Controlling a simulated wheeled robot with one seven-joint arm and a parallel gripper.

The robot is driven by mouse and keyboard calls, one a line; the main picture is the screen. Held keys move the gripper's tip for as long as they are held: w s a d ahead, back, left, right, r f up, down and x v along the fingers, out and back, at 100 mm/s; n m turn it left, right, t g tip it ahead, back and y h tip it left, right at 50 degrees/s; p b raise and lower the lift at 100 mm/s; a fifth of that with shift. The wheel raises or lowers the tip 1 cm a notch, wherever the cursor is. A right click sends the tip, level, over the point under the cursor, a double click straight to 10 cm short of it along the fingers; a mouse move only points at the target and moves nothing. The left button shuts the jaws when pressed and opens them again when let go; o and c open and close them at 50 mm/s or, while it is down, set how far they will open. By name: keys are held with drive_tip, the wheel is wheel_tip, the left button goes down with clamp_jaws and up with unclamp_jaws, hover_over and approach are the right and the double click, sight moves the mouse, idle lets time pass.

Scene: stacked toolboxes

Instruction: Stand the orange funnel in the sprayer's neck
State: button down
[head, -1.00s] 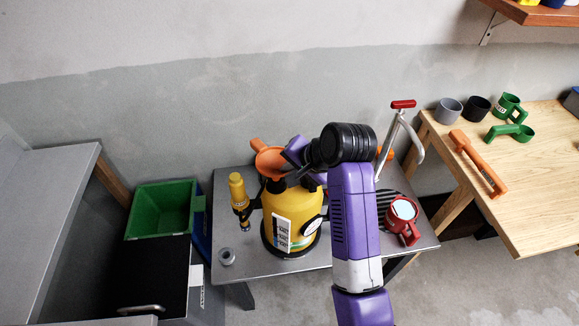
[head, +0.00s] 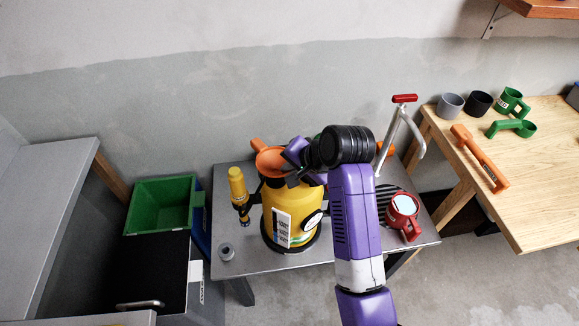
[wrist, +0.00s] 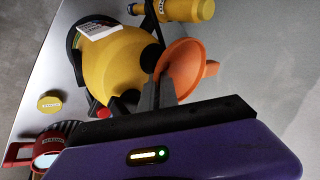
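The orange funnel (head: 271,161) is at the top of the yellow sprayer (head: 283,212), over its dark neck (head: 276,183). Its wide mouth faces up, slightly tilted. It also shows in the wrist view (wrist: 187,65), beside the sprayer body (wrist: 115,62). The spout is hidden, so I cannot tell whether it sits inside the neck. My gripper (wrist: 163,82) has its fingers close together at the funnel's near rim and appears shut on it. In the head view my gripper (head: 297,168) comes in from the right and is partly hidden by my wrist.
A yellow-handled tool (head: 238,190) stands left of the sprayer and a grey ring (head: 226,252) lies at the front left. A green bin (head: 163,205) stands left of the metal table (head: 265,268).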

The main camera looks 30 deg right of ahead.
drive_tip(key=shift+f, duration=0.15)
drive_tip(key=c, duration=1.5)
unclamp_jaws()
drive_tip(key=shift+c, duration=0.2)
drive_tip(key=v, duration=0.7)
drive_tip(key=shift+s+r, duration=0.2)
drive_tip(key=shift+r, duration=0.15)
